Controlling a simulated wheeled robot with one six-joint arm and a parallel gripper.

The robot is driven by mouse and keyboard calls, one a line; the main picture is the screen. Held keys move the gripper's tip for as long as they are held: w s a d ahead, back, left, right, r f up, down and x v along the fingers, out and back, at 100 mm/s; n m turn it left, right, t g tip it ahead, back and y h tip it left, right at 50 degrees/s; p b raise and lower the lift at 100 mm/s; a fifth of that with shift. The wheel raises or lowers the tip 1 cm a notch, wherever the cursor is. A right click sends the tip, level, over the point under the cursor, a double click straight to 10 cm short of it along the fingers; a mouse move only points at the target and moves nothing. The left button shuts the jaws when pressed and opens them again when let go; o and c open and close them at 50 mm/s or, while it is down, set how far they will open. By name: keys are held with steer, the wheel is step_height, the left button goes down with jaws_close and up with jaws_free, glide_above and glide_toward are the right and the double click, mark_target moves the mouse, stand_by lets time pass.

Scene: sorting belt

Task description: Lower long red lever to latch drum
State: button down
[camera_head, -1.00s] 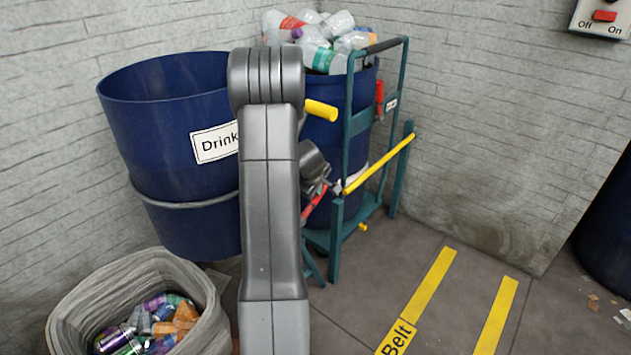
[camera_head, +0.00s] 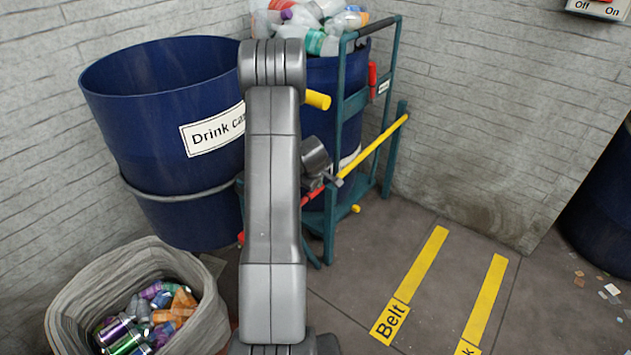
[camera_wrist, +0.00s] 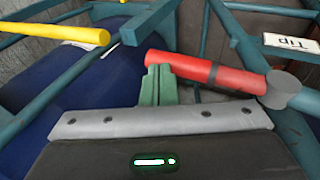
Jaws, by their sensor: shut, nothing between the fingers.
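The long red lever (camera_head: 312,196) slopes down to the left at the lower front of the teal frame in the head view. My arm hides its middle, and its red end (camera_head: 241,237) shows left of the arm. My gripper (camera_wrist: 158,70) is shut and empty. In the wrist view its green fingertips are just in front of a red bar (camera_wrist: 205,72) with a dark band and a grey pivot; contact cannot be told. In the head view my gripper is mostly hidden behind the arm. The blue drum (camera_head: 352,75) stands in the frame, full of bottles.
The teal frame (camera_head: 397,60) carries a yellow bar (camera_head: 375,148) and a short red lever (camera_head: 372,75). A blue "Drink" drum (camera_head: 150,130) and a grey bin (camera_head: 75,285) of cans stand left.

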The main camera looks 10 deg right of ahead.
steer(key=shift+w+d+f+b, duration=0.1)
steer(key=shift+f+b, duration=0.2)
steer(key=shift+f, duration=0.25)
steer(key=shift+w+d+f+b, duration=0.1)
steer(key=shift+f+b, duration=0.2)
steer(key=shift+f, duration=0.35)
steer(key=shift+s+f, duration=0.1)
steer(key=shift+s, duration=0.05)
steer(key=p+v, duration=0.2)
steer(key=v, duration=1.2)
steer(key=shift+p, duration=0.4)
